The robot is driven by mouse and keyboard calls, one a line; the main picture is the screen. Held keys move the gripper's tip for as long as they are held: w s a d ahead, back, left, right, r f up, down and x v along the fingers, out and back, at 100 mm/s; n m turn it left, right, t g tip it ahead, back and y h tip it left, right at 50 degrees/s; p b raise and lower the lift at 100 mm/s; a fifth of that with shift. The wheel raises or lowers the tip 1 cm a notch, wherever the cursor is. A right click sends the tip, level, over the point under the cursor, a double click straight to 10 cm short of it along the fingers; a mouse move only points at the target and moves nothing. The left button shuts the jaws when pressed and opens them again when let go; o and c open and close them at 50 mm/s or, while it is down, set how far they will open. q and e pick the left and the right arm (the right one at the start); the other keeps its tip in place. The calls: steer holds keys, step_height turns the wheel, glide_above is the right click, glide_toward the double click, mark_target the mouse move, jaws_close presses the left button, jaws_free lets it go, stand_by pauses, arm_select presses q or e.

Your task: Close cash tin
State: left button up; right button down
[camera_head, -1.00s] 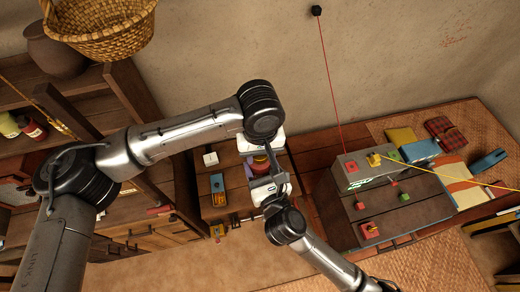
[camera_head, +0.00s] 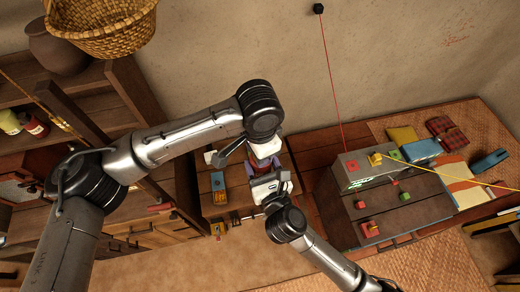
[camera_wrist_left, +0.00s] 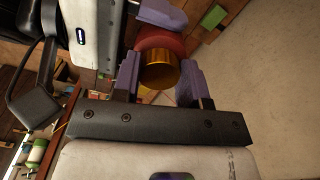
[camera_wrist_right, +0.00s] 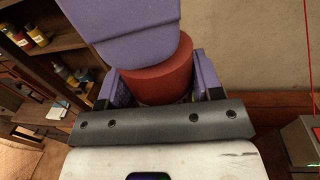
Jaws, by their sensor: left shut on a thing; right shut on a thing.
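The cash tin shows as a red cylinder (camera_wrist_right: 158,75) in the right wrist view, between the purple fingers of my right gripper (camera_wrist_right: 160,88), which is shut on it. A gold cylindrical part (camera_wrist_left: 160,72), seemingly the lid, is between the purple fingers of my left gripper (camera_wrist_left: 159,82), which is shut on it. In the left wrist view the gold part overlaps the red body; I cannot tell whether it is seated. A purple finger of the left gripper covers the tin's upper part in the right wrist view. In the head view the grippers meet and largely hide the tin.
A small wooden table (camera_head: 217,178) with a blue and yellow item (camera_head: 218,188) is beneath the grippers. A grey box (camera_head: 358,168) with coloured knobs stands on the wooden chest at right. Shelves (camera_head: 120,85) are at left. Open wall rises behind.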

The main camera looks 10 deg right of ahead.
arm_select(q)
steer(key=m, duration=0.6)
steer(key=shift+w, duration=0.1)
steer(key=m, duration=0.3)
steer(key=shift+m, duration=0.4)
steer(key=m, duration=0.4)
steer(key=shift+w, duration=0.1)
steer(key=m, duration=0.3)
steer(key=shift+d+m, duration=0.1)
steer(key=shift+m, duration=0.3)
steer(key=m, duration=0.3)
steer(key=shift+d+m, duration=0.1)
steer(key=shift+m, duration=0.3)
steer(key=m, duration=0.8)
steer(key=shift+d, duration=0.1)
steer(key=m, duration=0.5)
